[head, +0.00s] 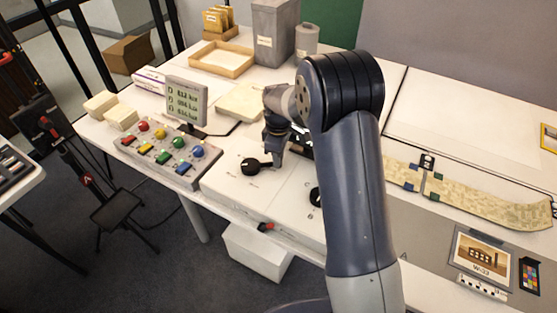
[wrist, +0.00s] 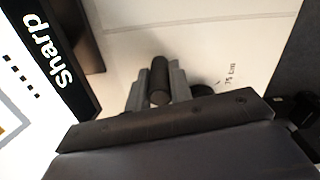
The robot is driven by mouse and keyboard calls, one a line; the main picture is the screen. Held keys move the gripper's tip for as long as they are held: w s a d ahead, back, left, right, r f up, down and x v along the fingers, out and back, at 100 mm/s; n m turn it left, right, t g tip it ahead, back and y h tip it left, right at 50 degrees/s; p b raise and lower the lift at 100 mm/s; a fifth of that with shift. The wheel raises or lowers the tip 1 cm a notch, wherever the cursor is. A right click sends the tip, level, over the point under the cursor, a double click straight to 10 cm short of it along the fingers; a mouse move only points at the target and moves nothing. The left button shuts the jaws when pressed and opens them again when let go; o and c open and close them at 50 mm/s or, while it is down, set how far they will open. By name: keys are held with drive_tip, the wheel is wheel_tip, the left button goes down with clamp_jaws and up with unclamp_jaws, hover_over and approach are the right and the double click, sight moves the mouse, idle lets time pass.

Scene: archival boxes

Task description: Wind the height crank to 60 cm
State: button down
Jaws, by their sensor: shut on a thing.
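The height crank is black (head: 249,167) and sits on a white panel (head: 225,180) at the table's front. In the wrist view its upright cylindrical handle (wrist: 160,82) stands between the grey fingers of my gripper (wrist: 156,88). The fingers are shut on this handle. My gripper (head: 273,163) also shows in the head view, reaching down to the right end of the crank. In the wrist view a dark round part (wrist: 203,90) lies partly hidden behind the right finger. A printed mark (wrist: 230,75) beside it seems to read 75 cm. No 60 cm mark is readable.
A second black knob (head: 315,196) is partly behind my arm. A button box (head: 172,152) and a small display (head: 186,100) stand to the left. A patterned strip (head: 470,199) lies at the right.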

drive_tip(key=shift+w+r+n, duration=0.1)
drive_tip(key=shift+w+n, duration=0.4)
drive_tip(key=shift+w, duration=0.1)
drive_tip(key=shift+w+a, duration=0.15)
drive_tip(key=shift+w, duration=0.3)
drive_tip(key=c, duration=1.3)
unclamp_jaws()
wheel_tip(320, 180, up, 11)
drive_tip(key=shift+f, duration=0.2)
